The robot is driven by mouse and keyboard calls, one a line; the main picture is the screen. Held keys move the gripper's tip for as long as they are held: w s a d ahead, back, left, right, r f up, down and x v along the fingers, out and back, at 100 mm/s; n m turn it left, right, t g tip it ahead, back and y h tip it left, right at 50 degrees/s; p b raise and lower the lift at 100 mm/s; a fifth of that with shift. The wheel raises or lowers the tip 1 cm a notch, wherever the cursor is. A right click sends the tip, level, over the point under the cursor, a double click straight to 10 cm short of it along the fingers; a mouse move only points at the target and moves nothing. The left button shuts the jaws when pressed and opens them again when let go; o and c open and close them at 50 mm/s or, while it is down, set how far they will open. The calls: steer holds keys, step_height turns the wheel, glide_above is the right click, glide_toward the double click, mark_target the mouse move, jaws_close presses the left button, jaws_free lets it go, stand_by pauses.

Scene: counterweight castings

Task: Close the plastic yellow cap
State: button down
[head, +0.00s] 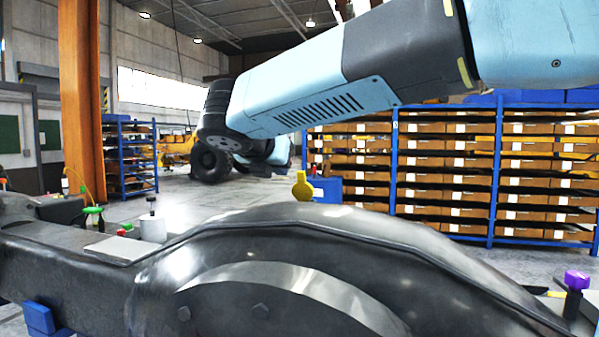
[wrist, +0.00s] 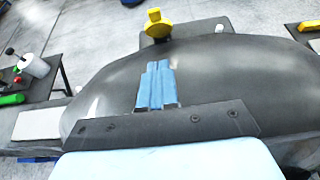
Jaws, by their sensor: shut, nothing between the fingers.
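The yellow cap (head: 303,187) shows in the head view just above the top edge of the dark casting (head: 330,228), as a rounded piece with a narrow tab on top. In the wrist view the fingertips point toward the cap, with a gap between. In the head view I cannot make out the fingers clearly.
A purple-topped item (head: 576,281) is at the right. Blue shelving with boxes (head: 450,170) stands behind. Open floor (wrist: 95,30) lies beyond the casting.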

glide_toward(304, 177)
steer(key=f, duration=0.2)
steer(key=w+f, duration=0.1)
steer(key=f, duration=0.1)
steer(key=shift+w+d, duration=0.1)
steer(key=shift+w, duration=0.1)
steer(key=shift+w+d+r, duration=0.2)
steer(key=shift+w, duration=0.35)
steer(key=shift+w+d+r, duration=0.15)
steer(key=shift+w+r, duration=0.1)
steer(key=shift+w, duration=0.25)
steer(key=shift+w+d+r, duration=0.15)
steer(key=shift+w, duration=0.2)
steer(key=shift+w+d+r, duration=0.15)
steer(key=shift+w, duration=0.2)
